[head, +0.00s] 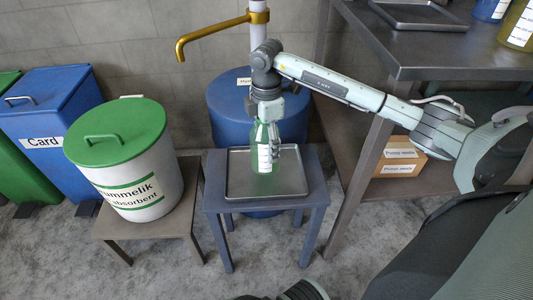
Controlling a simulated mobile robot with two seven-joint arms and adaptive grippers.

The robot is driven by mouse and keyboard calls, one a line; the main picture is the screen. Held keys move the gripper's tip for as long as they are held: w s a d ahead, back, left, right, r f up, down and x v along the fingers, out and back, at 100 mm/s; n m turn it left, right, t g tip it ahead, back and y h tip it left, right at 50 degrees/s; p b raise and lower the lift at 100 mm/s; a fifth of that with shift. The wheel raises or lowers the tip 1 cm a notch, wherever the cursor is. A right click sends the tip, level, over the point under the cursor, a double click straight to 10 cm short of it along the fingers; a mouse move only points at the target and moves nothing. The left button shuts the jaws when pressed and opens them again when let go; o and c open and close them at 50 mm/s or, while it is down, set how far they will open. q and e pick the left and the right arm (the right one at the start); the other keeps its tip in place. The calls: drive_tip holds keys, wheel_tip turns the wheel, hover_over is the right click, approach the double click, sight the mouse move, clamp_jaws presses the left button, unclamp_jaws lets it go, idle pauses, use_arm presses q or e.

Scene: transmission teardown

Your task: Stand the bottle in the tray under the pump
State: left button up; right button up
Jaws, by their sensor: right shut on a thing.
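The green translucent bottle (262,160) with a white label is upright over the grey metal tray (236,188), within its rim. I cannot tell whether its base touches the tray. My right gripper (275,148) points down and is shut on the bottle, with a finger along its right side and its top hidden. The tray lies on a small blue-grey table (222,208). The brass pump (212,32) rises from the blue drum (228,100) behind, its spout reaching out to the left, above and left of the bottle. My left gripper is not in view.
A white tub with a green lid (140,190) stands on a low table at left, beside blue and green bins. At right is a dark workbench (430,58) with a shelf holding a cardboard box (398,158). Grey floor is free in front.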

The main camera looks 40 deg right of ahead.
sight(267, 154)
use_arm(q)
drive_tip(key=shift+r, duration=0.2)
use_arm(e)
drive_tip(key=shift+f, duration=1.9)
drive_tip(key=shift+f, duration=0.1)
drive_tip(key=o, duration=1.2)
drive_tip(key=shift+c, duration=0.2)
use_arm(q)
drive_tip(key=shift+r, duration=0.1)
